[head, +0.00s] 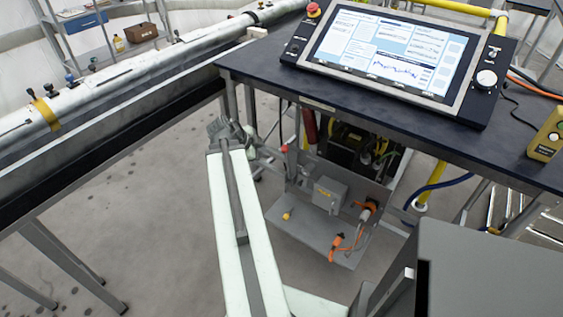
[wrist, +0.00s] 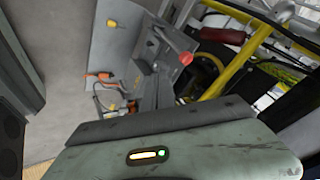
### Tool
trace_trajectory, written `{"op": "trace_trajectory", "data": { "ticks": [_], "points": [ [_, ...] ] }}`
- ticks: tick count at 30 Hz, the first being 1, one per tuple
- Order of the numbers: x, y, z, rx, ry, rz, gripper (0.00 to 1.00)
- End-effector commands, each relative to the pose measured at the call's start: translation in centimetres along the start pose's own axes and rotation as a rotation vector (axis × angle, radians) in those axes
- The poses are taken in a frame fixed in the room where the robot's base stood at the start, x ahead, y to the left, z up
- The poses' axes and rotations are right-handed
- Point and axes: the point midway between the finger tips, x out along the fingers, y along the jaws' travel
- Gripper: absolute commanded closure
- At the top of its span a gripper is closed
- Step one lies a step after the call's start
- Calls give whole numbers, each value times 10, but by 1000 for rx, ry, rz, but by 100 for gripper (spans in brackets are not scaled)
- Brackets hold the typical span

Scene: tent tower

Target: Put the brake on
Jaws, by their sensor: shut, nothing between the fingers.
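A grey lever with a red knob (wrist: 185,58) stands out from a grey panel in the wrist view; it is the likeliest brake handle, but no label is readable. The same red knob (head: 284,149) shows small in the head view, under the dark table. My gripper (head: 230,130) is at the far end of my pale arm, left of the knob in the picture. It is shut and holds nothing. In the wrist view its grey-green body fills the bottom, below the lever and apart from it. The lever's base is partly hidden in the head view.
A dark table (head: 250,62) with a screen console (head: 385,50) overhangs the lower unit. A grey box (head: 330,192), orange plugs (head: 337,243) and yellow tubes (head: 432,182) crowd below. A long metal tube (head: 130,75) runs at left. Bare floor (head: 130,240) lies left of my arm.

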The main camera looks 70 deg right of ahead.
Motion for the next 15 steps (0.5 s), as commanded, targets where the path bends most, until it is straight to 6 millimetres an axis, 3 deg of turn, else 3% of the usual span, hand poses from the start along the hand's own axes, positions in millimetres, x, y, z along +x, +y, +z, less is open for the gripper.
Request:
{"op": "trace_trajectory", "data": {
  "ticks": [3,8,15],
  "points": [
    [6,0,-9,42,14,-1,100],
    [16,0,-7,41,13,0,100],
    [68,2,-5,41,12,1,100]
  ]
}}
